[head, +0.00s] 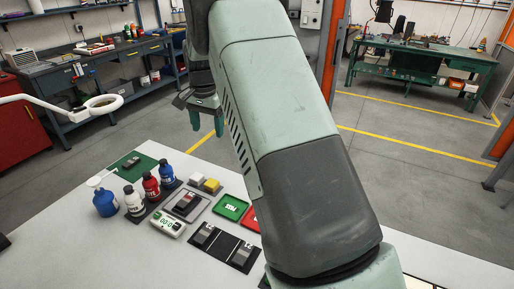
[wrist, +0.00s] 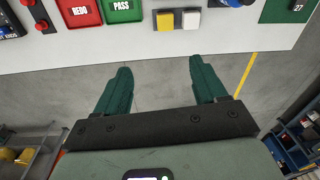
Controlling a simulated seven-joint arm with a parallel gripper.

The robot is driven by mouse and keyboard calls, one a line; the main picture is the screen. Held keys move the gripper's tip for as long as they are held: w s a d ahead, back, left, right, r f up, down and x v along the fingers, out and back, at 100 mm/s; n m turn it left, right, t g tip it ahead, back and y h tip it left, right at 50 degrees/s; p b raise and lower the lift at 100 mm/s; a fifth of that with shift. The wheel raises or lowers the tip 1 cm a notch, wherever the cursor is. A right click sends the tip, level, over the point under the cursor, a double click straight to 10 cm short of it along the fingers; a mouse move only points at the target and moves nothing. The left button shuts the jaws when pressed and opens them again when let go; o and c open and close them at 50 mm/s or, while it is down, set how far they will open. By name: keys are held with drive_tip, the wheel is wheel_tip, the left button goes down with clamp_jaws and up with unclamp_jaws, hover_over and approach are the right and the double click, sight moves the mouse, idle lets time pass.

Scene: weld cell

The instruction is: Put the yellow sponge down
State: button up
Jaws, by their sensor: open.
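The yellow sponge (head: 211,186) rests on the white table beside a white block (head: 197,179), near the table's far edge in the head view. The sponge also shows as a yellow square (wrist: 165,22) at the top of the wrist view, close to the table edge. My gripper (head: 206,121) is open and empty, with its green fingers apart. In the wrist view the fingers (wrist: 160,68) have only floor between them, and the sponge lies apart from them, beyond their tips.
A green PASS tray (head: 230,208) and a red tray (head: 251,219) lie near the sponge. Several bottles (head: 151,186), a device with a green display (head: 167,224) and dark panels (head: 225,246) stand left and in front. The near left table area is bare. My arm hides the right side.

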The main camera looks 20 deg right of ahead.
drive_tip(key=s+d+r+n+t, duration=0.1)
drive_tip(key=s+r+n, duration=0.1)
drive_tip(key=s+r, duration=0.7)
drive_tip(key=s+d+r+n+t, duration=0.1)
drive_tip(key=s+d+r+n, duration=0.1)
drive_tip(key=s+r, duration=0.7)
drive_tip(key=s+d+n+t, duration=0.2)
drive_tip(key=s+n, duration=0.1)
drive_tip(key=s, duration=1.8)
drive_tip(key=shift+s+n+t, duration=0.2)
drive_tip(key=shift+n+t, duration=0.1)
drive_tip(key=shift+n, duration=0.1)
